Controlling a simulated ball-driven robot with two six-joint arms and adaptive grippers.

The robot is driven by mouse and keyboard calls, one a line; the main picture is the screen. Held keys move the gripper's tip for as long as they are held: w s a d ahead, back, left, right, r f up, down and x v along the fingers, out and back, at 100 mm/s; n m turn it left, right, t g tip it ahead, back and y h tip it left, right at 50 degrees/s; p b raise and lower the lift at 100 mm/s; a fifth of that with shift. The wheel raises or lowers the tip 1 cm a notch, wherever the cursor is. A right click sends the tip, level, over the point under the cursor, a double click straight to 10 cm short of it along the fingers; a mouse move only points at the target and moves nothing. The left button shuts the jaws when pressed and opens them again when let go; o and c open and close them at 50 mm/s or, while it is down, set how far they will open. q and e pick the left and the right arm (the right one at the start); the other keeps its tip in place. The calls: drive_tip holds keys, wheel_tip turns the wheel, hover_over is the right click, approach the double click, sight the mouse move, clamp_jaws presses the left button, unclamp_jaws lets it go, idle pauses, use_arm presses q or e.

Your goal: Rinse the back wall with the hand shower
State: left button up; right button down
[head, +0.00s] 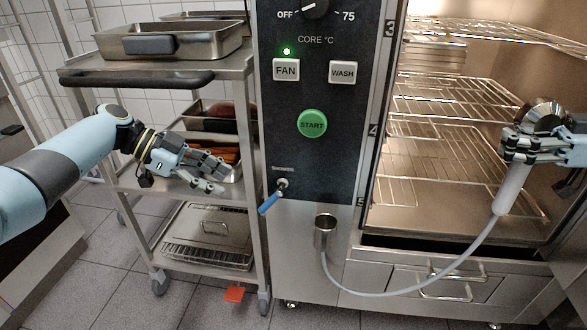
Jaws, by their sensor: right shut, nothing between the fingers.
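The hand shower (513,187) has a white handle and a round metal head, and is up in front of the open oven at the right. My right gripper (520,146) is shut at the shower's neck, overlapping it in the picture; the exact contact is hidden. A grey hose runs from the handle down to the metal holder cup (325,232) on the oven front. The shower valve with its blue lever (270,203) is on the panel. The oven's back wall is mostly hidden behind wire racks. My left gripper (210,176) is open and empty, left of the valve.
The oven's wire racks (460,140) fill the chamber. The control panel has a lit green lamp above FAN, WASH and a green START button (312,123). A trolley (247,110) with trays stands at the left, close behind my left gripper.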

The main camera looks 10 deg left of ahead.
use_arm(q)
drive_tip(key=shift+s+a+r, duration=0.1)
drive_tip(key=shift+a+r, duration=0.2)
